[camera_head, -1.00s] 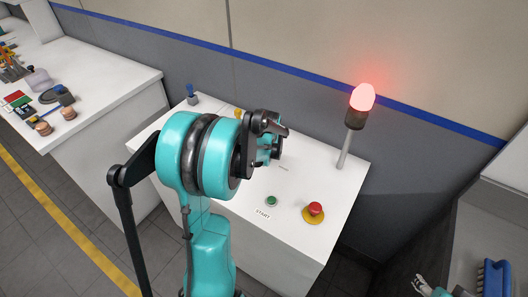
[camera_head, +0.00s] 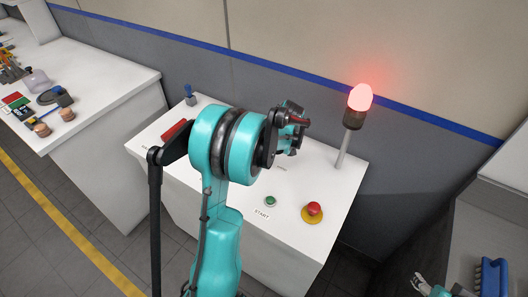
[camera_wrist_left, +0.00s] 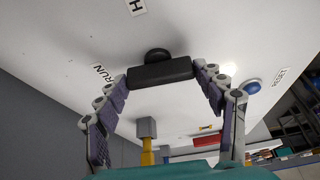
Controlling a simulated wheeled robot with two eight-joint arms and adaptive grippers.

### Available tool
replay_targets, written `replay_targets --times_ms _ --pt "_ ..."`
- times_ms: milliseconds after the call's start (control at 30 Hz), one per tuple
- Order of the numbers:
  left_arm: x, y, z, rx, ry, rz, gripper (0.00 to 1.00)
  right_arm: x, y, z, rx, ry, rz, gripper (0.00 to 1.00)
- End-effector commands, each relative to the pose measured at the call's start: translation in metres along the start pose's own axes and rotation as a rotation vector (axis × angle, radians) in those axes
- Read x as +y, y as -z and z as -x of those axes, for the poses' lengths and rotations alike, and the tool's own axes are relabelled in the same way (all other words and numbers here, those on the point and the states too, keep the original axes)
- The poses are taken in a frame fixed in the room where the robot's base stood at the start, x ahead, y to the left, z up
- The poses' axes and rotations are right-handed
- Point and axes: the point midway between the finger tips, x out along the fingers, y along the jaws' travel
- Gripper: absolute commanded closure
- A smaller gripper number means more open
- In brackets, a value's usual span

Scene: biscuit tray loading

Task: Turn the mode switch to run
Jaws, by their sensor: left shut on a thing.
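The mode switch (camera_wrist_left: 160,72) is a black bar on a round black base on the white panel top. In the left wrist view it lies across the picture between my left gripper's fingers, which touch its two ends. The RUN label (camera_wrist_left: 103,73) is just left of the bar. My left gripper (camera_head: 292,128) is over the panel's back part in the head view, where my arm hides the switch. My right gripper (camera_head: 424,284) shows only partly at the lower right, away from the panel, and its opening is unclear.
The white panel (camera_head: 310,235) carries a green START button (camera_head: 270,201) and a red emergency button (camera_head: 314,209). A lit red lamp (camera_head: 360,97) stands on a pole at the right. A blue RESET button (camera_wrist_left: 253,87) is right of the switch in the wrist view.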

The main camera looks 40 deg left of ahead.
Motion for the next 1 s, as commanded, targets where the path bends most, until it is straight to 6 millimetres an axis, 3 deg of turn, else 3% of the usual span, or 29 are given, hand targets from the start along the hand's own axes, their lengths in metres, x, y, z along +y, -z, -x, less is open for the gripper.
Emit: replay_targets --times_ms 767,800,833,867,1000 --pt "0.0005 -0.001 -0.0003 -0.003 0.038 0.093 0.6 0.0 0.0003 0.0005 0.0 0.0 0.0 0.42" --pt "0.0004 -0.001 -0.0003 -0.003 0.038 0.093 0.23 0.0 0.0003 0.0005 0.0 0.0 0.0 0.42" --pt "0.0005 -0.0009 -0.0003 -0.003 0.038 0.093 0.16 0.0 0.0003 0.0005 0.0 0.0 0.0 0.42" --pt "0.0005 -0.0008 -0.0003 -0.003 0.038 0.093 0.1 0.0 0.0003 0.0005 0.0 0.0 0.0 0.42" --pt "0.0005 -0.0006 -0.0002 -0.002 0.038 0.092 0.1 0.0 0.0004 0.0005 0.0 0.0 0.0 0.42"
